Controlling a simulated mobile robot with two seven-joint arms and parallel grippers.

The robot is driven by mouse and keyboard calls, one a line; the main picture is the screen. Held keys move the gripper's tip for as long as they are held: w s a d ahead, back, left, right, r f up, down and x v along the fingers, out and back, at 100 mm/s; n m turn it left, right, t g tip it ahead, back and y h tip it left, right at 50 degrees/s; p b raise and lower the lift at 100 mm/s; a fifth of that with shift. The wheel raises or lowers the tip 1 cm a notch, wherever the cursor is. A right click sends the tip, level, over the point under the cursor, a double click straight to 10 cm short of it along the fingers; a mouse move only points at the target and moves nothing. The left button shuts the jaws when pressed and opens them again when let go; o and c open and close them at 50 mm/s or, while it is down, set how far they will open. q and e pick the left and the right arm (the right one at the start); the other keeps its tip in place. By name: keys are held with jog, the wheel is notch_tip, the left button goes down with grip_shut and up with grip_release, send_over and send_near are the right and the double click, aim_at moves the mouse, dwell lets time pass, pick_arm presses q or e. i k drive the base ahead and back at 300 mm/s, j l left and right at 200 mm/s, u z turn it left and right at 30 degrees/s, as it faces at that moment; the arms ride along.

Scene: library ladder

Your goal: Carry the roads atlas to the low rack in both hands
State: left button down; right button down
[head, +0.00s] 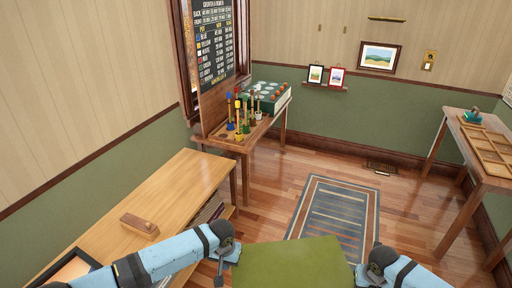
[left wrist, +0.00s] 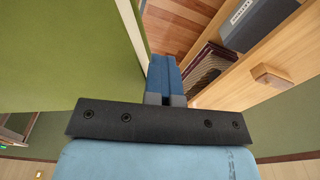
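The roads atlas, a large flat green volume (head: 293,264), is at the bottom centre of the head view, between my two hands. In the left wrist view its green cover (left wrist: 65,50) fills the left side, with a pale edge beside my fingers. My left gripper (head: 226,262) is at its left side; in the wrist view its blue fingers (left wrist: 166,78) lie together beside the atlas, with nothing seen between them. My right gripper (head: 366,274) is at the right side, its fingertips mostly hidden. I cannot tell for certain which furniture is the low rack.
A wooden bench (head: 180,175) runs along the left wall, with a wooden block (head: 139,225) on it and patterned items (left wrist: 205,66) below. A table with coloured pegs (head: 240,142) stands behind. A striped rug (head: 337,215) lies ahead. A table (head: 480,165) stands right.

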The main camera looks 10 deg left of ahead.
aim_at(182, 181)
jog(key=i+u, duration=0.2)
jog(key=i, duration=1.95)
jog(key=i+l+u, duration=0.15)
jog(key=i+u, duration=0.25)
jog(key=i, duration=0.15)
jog(key=i+j+u, duration=0.1)
jog(key=i+u, duration=0.15)
jog(key=u, duration=0.15)
jog(key=i+u, duration=0.25)
jog(key=u, duration=0.2)
jog(key=i+u, duration=0.25)
jog(key=u, duration=0.5)
